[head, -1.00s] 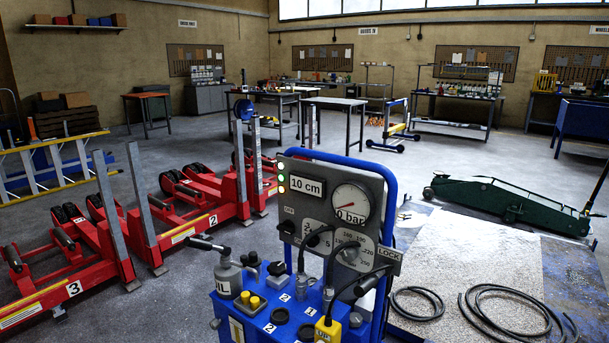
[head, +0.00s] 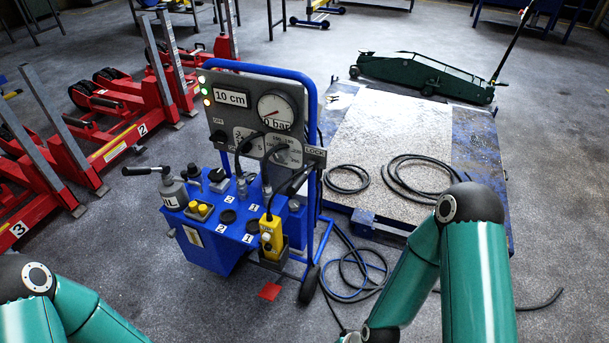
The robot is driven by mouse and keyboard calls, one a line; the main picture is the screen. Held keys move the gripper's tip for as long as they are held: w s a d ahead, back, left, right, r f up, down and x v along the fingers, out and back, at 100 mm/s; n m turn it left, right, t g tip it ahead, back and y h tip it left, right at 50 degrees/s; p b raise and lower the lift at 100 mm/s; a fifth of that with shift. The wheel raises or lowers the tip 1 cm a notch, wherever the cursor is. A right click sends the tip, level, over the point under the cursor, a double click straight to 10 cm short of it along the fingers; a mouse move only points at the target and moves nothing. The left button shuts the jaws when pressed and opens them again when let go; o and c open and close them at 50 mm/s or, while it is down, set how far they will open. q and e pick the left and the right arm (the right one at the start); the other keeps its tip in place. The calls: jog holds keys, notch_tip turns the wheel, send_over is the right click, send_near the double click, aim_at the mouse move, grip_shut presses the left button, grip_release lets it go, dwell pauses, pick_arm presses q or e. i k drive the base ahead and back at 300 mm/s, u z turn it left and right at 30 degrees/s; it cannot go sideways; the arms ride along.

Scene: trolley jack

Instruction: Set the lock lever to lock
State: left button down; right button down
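The blue control cart (head: 215,245) stands at the centre with an upright grey panel (head: 240,78). The panel shows a 10 cm display (head: 231,98), a gauge (head: 277,110) at about 0 bar and small lit lamps. A LOCK label (head: 314,154) sits at the panel's right edge. A dark lever-like handle (head: 302,178) slants up beneath it; cables cross in front, so its exact setting is unclear. My arms show at the lower left and lower right, both away from the panel.
A yellow pendant (head: 271,232) hangs on the cart's front. Hoses (head: 350,270) lie on the floor to its right. A blue-edged platform (head: 480,190) with coiled hoses and a green trolley jack (head: 425,75) are behind right. Red lifting units (head: 125,135) stand at the left.

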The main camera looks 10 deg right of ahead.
aim_at(299, 180)
jog(key=z, duration=1)
jog(key=k, duration=1.9)
jog(key=u, duration=0.4)
jog(key=i, duration=1.05)
jog(key=z, duration=0.05)
